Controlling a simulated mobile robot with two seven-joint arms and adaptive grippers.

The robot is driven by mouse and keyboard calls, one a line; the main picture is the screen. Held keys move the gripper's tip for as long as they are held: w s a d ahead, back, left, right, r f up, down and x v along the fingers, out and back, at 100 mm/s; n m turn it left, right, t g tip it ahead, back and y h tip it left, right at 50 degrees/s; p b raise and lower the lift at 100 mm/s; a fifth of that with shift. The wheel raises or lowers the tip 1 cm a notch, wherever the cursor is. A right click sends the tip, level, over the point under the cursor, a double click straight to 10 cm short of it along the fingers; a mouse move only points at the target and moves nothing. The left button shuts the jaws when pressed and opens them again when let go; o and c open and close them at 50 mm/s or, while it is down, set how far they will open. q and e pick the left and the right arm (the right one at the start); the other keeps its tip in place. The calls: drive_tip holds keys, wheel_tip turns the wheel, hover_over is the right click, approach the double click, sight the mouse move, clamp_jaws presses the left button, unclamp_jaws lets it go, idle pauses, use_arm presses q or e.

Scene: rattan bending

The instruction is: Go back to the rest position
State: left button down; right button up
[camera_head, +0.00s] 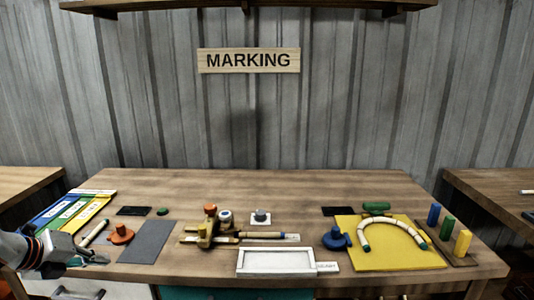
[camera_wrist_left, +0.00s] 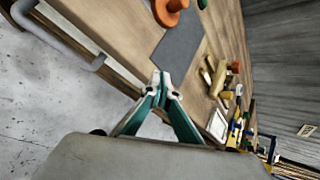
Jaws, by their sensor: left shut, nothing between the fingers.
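My left gripper (camera_head: 98,258) shows at the lower left of the head view, by the front left edge of the wooden workbench (camera_head: 300,192). It is shut and empty. In the left wrist view its teal fingers (camera_wrist_left: 161,82) meet at the tips, close to the bench's front edge and the dark grey mat (camera_wrist_left: 180,48). My right gripper is not in view.
An orange round piece (camera_head: 121,234) and the grey mat (camera_head: 148,242) lie near the left gripper. A white tray (camera_head: 240,263) sits at the front middle. A yellow board (camera_head: 385,260) with a bent rattan arch (camera_head: 392,222) is at the right. Coloured pegs (camera_head: 448,226) stand beyond it.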

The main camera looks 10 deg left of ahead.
use_arm(q)
drive_tip(key=s+d+f+n, duration=0.3)
drive_tip(key=s+f+n, duration=0.1)
drive_tip(key=f, duration=0.3)
drive_tip(key=s+d+f+n+t+h, duration=0.1)
drive_tip(key=s+d+f+n, duration=0.25)
drive_tip(key=f, duration=0.45)
drive_tip(key=s+d+f+n, duration=0.2)
drive_tip(key=s+f+n, duration=0.25)
drive_tip(key=f, duration=0.25)
drive_tip(key=s+d+f+n, duration=0.3)
drive_tip(key=d+n, duration=0.1)
drive_tip(key=d, duration=0.3)
drive_tip(key=s+d+f+n, duration=0.2)
drive_tip(key=s+d+n, duration=0.1)
drive_tip(key=d, duration=0.4)
drive_tip(key=s+d+f+n, duration=0.3)
drive_tip(key=d+n, duration=0.1)
drive_tip(key=d, duration=0.3)
drive_tip(key=shift+s+d+f+n+t+y+p, duration=0.15)
drive_tip(key=shift+s+f+n+t+y+p, duration=0.15)
drive_tip(key=shift+y+p, duration=0.1)
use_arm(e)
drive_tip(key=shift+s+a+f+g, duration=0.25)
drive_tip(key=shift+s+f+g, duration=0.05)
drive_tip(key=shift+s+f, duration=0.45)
